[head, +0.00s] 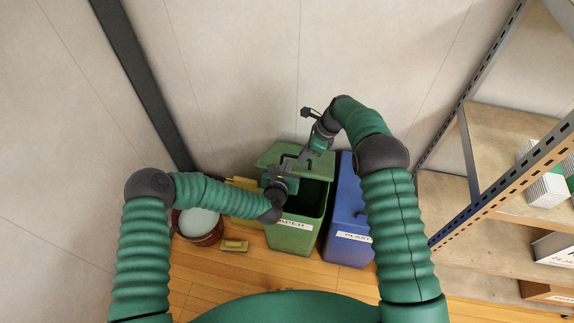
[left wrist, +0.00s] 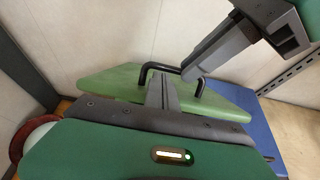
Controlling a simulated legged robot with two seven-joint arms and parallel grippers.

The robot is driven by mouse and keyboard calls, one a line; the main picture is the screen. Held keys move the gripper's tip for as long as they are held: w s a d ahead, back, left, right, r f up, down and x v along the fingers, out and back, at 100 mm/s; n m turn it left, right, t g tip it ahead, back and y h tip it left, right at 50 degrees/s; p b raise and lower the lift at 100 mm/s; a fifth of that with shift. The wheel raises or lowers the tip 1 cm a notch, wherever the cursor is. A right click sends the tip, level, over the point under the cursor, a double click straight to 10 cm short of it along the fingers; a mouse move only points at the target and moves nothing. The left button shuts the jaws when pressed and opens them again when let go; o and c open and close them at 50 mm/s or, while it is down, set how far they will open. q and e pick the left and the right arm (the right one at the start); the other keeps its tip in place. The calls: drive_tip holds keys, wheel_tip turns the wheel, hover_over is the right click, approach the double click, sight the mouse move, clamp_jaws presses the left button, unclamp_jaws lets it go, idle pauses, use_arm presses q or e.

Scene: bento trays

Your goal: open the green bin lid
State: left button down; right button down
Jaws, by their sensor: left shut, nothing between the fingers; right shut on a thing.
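The green bin (head: 292,236), labelled PAPER, stands on the floor. Its green lid (head: 268,156) is raised and tilted at the back, and the dark inside shows in front of it. In the left wrist view the lid (left wrist: 115,82) bears a black bar handle (left wrist: 146,69). My right gripper (head: 303,158) reaches down from the right and is shut on the handle; its fingers also show in the left wrist view (left wrist: 190,72). My left gripper (head: 287,168) is shut and empty, over the bin opening close to the lid. Its fingertips (left wrist: 163,82) appear near the handle; contact is unclear.
A blue bin (head: 347,222) stands close on the right of the green one. A round brown tub (head: 199,236) and yellow things (head: 240,205) are at the left. A metal shelf rack (head: 480,190) fills the right side. The wall is close behind.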

drive_tip(key=c, duration=1.7)
unclamp_jaws()
drive_tip(key=shift+w+d+f, duration=0.25)
drive_tip(key=shift+o, duration=1.1)
drive_tip(key=shift+a+r, duration=0.1)
drive_tip(key=shift+a, duration=0.05)
